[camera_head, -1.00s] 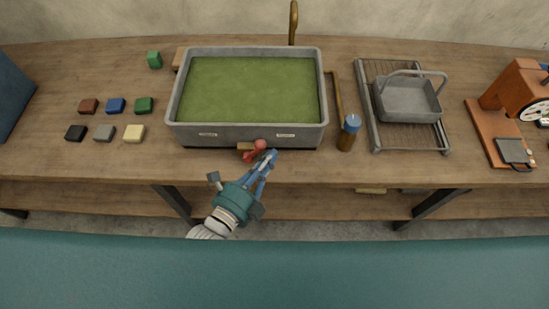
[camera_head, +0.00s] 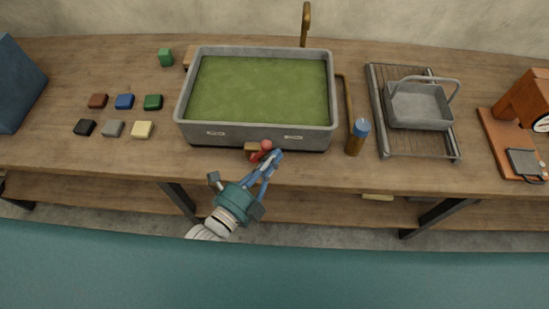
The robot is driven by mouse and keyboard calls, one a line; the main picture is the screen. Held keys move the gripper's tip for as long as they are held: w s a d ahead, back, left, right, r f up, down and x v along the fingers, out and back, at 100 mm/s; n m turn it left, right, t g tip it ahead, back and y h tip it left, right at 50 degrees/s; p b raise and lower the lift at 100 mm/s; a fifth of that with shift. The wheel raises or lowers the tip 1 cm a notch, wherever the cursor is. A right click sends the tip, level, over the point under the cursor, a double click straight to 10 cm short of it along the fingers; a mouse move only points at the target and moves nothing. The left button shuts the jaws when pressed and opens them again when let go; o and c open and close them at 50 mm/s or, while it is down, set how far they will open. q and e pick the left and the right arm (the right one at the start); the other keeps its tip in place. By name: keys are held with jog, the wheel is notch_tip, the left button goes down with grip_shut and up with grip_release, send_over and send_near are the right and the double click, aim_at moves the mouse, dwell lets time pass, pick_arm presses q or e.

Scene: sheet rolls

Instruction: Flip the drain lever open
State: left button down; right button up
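The grey vat (camera_head: 257,132) stands on the workbench, filled with green pulp. The drain lever (camera_head: 266,146), with a red knob and red arm, sits at a brass fitting (camera_head: 250,147) low on the vat's front. My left gripper (camera_head: 272,164) reaches up from below, its blue fingers just in front of and beside the red lever. The fingertips are close to the lever; I cannot tell whether they touch it. A small gap seems to show between the fingers, with nothing clearly held. My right gripper is out of view.
Several coloured blocks (camera_head: 124,101) lie left of the vat. An orange scale (camera_head: 521,110) is at far right.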

pick_arm(q)
jog(key=shift+a, duration=0.15)
jog(key=a+r+n+t+y+b, duration=0.1)
jog(key=a+n+t+b, duration=0.5)
jog(key=a+n+b, duration=0.3)
jog(key=shift+r+n, duration=0.15)
jog(key=shift+n, duration=1.45)
